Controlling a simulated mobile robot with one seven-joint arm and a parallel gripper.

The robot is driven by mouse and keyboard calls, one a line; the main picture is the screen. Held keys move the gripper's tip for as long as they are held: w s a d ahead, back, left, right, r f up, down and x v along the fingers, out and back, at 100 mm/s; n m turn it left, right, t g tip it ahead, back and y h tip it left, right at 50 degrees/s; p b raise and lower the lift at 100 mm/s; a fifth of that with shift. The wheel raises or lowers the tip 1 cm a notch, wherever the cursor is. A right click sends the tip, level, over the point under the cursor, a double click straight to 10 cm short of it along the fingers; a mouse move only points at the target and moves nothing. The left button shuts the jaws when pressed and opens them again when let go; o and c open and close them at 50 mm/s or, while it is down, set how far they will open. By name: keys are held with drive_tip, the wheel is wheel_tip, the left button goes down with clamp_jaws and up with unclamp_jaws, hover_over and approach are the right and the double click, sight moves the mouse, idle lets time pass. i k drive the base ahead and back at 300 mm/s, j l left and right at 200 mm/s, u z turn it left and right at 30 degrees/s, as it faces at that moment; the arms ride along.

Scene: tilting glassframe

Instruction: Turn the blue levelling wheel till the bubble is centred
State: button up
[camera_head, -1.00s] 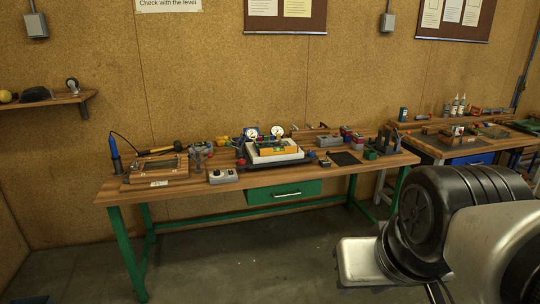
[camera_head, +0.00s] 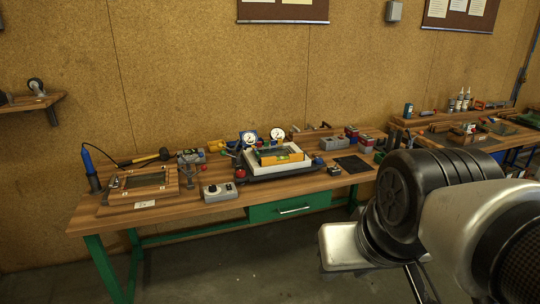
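A tilting frame with a pale tray-like rim (camera_head: 262,171) stands on a dark base in the middle of the wooden workbench. A yellow level (camera_head: 281,157) lies on it, with a small greenish spot that may be its vial; the bubble is too small to make out. A small blue part (camera_head: 318,160) sits at the frame's right end and may be the blue wheel; I cannot tell for sure. A red knob (camera_head: 240,173) is at the left end. My arm fills the lower right, well apart from the frame. My gripper is not in view.
The workbench (camera_head: 190,215) has a grey control box (camera_head: 219,191), a wooden frame (camera_head: 140,189) and a blue-handled tool (camera_head: 89,163) at left. Two gauges stand behind the tilting frame. A green drawer (camera_head: 289,206) is below. Bare floor lies in front.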

sight(318, 160)
drive_tip(key=i+l, duration=0.35)
drive_tip(key=i, duration=0.15)
drive_tip(key=i+l, duration=0.35)
drive_tip(key=i, duration=0.2)
drive_tip(key=i+l, duration=0.35)
drive_tip(key=i, duration=0.15)
drive_tip(key=i+l, duration=0.35)
drive_tip(key=i, duration=0.2)
drive_tip(key=i+l, duration=0.35)
drive_tip(key=i, duration=0.15)
